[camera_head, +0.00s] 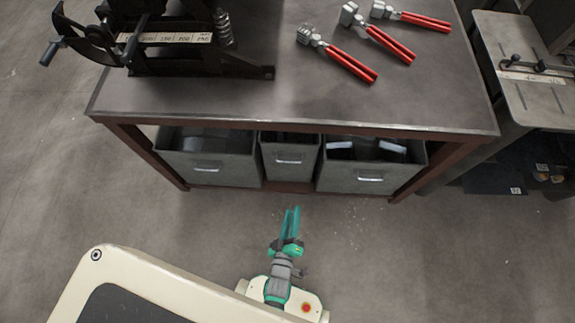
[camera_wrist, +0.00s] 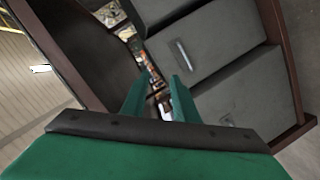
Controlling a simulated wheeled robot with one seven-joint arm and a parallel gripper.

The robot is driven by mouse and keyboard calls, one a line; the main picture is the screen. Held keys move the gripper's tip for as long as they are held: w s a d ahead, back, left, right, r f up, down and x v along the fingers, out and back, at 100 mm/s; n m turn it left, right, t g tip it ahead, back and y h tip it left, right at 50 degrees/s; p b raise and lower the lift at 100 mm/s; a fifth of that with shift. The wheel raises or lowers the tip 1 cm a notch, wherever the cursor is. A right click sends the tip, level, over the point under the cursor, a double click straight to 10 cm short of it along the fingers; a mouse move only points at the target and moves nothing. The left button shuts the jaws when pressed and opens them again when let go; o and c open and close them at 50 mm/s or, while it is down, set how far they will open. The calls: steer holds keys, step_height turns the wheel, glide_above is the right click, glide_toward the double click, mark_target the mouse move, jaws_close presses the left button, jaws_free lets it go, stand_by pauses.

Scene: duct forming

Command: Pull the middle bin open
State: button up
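Three grey bins sit in a row under the workbench. The middle bin (camera_head: 289,172) is the narrowest, with a pale metal handle (camera_head: 289,161) on its front. Its front looks about level with its neighbours. My green gripper (camera_head: 291,210) is in front of the row, apart from the middle bin, pointing toward it. In the wrist view the picture is tilted; the middle bin (camera_wrist: 200,62) and its handle (camera_wrist: 182,50) lie above and right of my gripper (camera_wrist: 160,76). Its two fingers are apart with nothing held between them.
The left bin (camera_head: 207,177) and right bin (camera_head: 368,188) flank it. The workbench (camera_head: 290,108) overhangs them, with dark red legs at both ends. Red-handled tools (camera_head: 375,42) and a black machine (camera_head: 190,50) are on top. The floor (camera_head: 400,260) before the bins is clear.

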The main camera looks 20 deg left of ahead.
steer(key=w+a+f+n, duration=0.3)
steer(key=w+f, duration=0.1)
steer(key=w, duration=0.3)
steer(key=w+a+f+n+y, duration=0.1)
steer(key=w+a+f+n, duration=0.2)
steer(key=w, duration=0.5)
steer(key=w+a+f+n+y, duration=0.1)
steer(key=w+a+f+n, duration=0.2)
steer(key=w, duration=0.5)
steer(key=shift+a+f, duration=0.45)
steer(key=shift+f, duration=0.85)
steer(key=shift+w, duration=0.1)
jaws_close()
